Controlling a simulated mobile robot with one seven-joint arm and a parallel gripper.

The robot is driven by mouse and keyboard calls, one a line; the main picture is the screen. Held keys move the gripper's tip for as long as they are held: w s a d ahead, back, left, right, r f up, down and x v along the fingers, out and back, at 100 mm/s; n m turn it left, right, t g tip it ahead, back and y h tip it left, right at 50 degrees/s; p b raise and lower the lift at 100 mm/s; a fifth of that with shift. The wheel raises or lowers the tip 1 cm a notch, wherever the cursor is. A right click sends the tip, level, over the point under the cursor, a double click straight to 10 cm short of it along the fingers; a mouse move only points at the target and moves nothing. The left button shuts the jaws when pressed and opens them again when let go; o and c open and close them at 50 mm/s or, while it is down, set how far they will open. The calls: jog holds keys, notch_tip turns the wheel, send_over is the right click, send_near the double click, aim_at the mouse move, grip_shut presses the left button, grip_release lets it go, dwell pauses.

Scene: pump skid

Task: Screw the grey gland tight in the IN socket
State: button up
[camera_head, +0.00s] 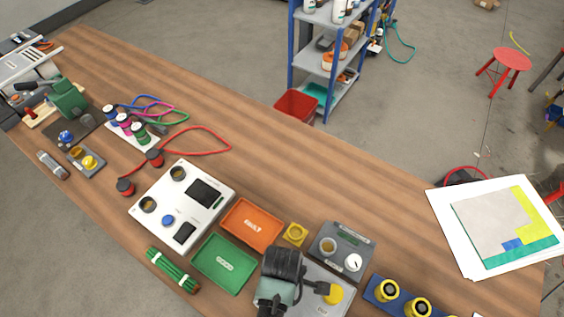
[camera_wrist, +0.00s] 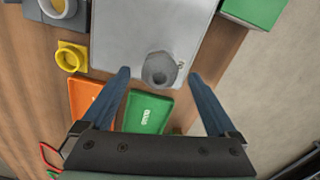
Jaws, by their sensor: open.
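The grey gland (camera_wrist: 158,70) stands on a light grey plate (camera_wrist: 115,38) near a small dark marking, in the wrist view. Its top shows a dark round opening. I cannot read the marking or tell how deep the gland sits in the socket. My gripper (camera_wrist: 159,74) is open. Its two blue fingers lie on either side of the gland in the picture, with a gap on both sides and nothing held. In the head view my arm covers part of the plate (camera_head: 312,275) and hides the gland.
An orange tray (camera_head: 252,225) and a green tray (camera_head: 225,264) lie beside the plate. A yellow square piece (camera_head: 295,234) and a grey box with a dial (camera_head: 343,249) stand close by. A yellow round part (camera_head: 336,293) is on the plate.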

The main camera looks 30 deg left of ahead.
jog(key=shift+f, duration=1.55)
jog(key=c, duration=1.4)
jog(key=m+p, duration=0.1)
jog(key=m, duration=0.2)
jog(key=shift+r, duration=0.15)
jog(key=m+p, duration=0.1)
jog(key=m, duration=0.5)
jog(key=shift+p, duration=0.35)
jog(key=o, duration=1.4)
